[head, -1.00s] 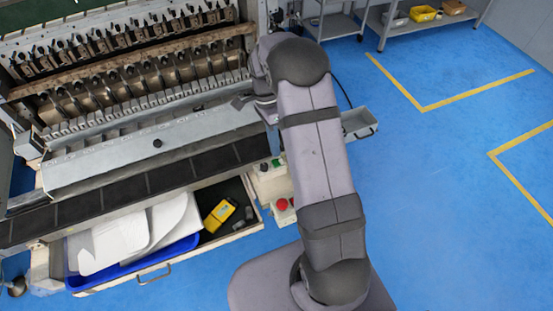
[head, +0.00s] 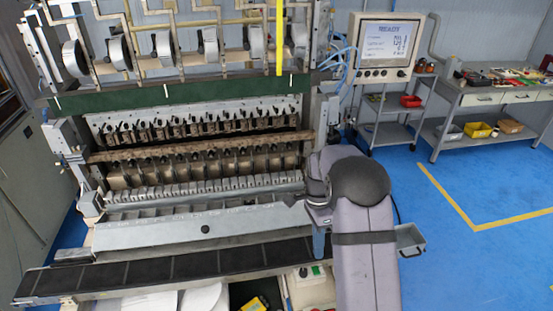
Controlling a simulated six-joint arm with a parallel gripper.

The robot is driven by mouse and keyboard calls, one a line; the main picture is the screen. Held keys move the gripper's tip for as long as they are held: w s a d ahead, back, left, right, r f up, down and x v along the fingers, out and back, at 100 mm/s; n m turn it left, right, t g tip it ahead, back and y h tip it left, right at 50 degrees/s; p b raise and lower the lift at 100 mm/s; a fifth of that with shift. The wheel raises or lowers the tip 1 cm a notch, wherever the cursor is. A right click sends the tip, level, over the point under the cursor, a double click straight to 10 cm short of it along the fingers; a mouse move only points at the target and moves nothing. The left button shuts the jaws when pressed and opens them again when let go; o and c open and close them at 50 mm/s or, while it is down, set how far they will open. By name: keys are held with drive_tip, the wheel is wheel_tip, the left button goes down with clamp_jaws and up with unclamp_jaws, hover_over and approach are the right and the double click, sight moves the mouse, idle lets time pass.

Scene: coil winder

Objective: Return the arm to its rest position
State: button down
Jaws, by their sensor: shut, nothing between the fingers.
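My arm (head: 365,250) rises from the bottom right and bends over beside the right end of the coil winder (head: 205,175). My gripper (head: 292,199) shows small and dark at the left of the wrist, pointing left over the right end of the machine's metal front ledge. It is shut and nothing shows in it. Part of it is hidden behind the arm's bulky joint.
A black slotted strip (head: 170,271) runs along the machine's front, above an open drawer with white sheets (head: 190,298). A control screen (head: 385,48), a shelf cart (head: 400,110) and a workbench (head: 490,98) stand right. Blue floor is open at right.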

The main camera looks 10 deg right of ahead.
drive_tip(key=n, duration=0.2)
drive_tip(key=w+f+n, duration=0.1)
drive_tip(key=n, duration=0.1)
drive_tip(key=n+t, duration=0.1)
drive_tip(key=n, duration=0.2)
drive_tip(key=shift+w+f, duration=0.2)
drive_tip(key=shift+w, duration=0.05)
drive_tip(key=s+f+n, duration=0.2)
drive_tip(key=s+n, duration=0.1)
drive_tip(key=s+a+f+n, duration=0.1)
drive_tip(key=s, duration=0.1)
drive_tip(key=shift+f+g, duration=0.3)
drive_tip(key=shift+g, duration=0.1)
drive_tip(key=s+a+r+n+t+b, duration=0.1)
drive_tip(key=s+a+r+n+b, duration=0.1)
drive_tip(key=s, duration=0.5)
drive_tip(key=s+a+r+n+t+b, duration=0.2)
drive_tip(key=s+a+r+n+b, duration=0.1)
drive_tip(key=s, duration=0.5)
drive_tip(key=shift+a+r+n, duration=0.5)
drive_tip(key=shift+n, duration=0.4)
